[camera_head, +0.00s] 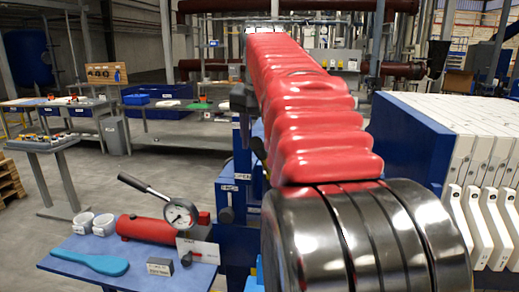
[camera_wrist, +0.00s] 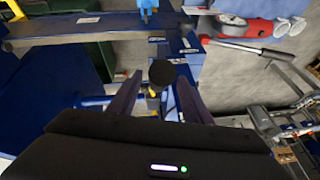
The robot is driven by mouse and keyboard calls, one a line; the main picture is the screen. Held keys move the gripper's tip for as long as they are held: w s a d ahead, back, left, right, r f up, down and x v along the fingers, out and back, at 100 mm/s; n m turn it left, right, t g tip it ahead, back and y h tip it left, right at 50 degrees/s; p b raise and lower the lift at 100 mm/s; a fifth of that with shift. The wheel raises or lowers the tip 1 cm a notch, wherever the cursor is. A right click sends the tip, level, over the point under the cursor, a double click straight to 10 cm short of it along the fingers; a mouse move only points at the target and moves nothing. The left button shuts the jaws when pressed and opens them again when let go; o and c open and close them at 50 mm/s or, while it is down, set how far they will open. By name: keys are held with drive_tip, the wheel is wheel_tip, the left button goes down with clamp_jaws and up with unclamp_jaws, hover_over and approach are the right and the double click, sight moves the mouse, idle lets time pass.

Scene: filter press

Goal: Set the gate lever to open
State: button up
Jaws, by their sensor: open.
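In the wrist view my gripper (camera_wrist: 158,92) is open, with one dark finger on each side. A round black knob (camera_wrist: 162,73), likely the end of the gate lever, shows in the gap between the fingers. It appears apart from both fingers; its depth relative to the fingertips is hard to judge. The lever's shaft is mostly hidden behind the knob, and I cannot tell the lever's setting. In the head view my red-sleeved arm hides the gripper. A blue labelled post (camera_head: 228,190) stands just left of the arm.
The press plates (camera_head: 480,150) stand close on the right. Open floor lies left of the arm.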

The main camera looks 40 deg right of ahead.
drive_tip(key=shift+x, duration=1.25)
drive_tip(key=shift+c, duration=0.3)
clamp_jaws()
drive_tip(key=shift+d, duration=0.2)
drive_tip(key=shift+a, duration=0.15)
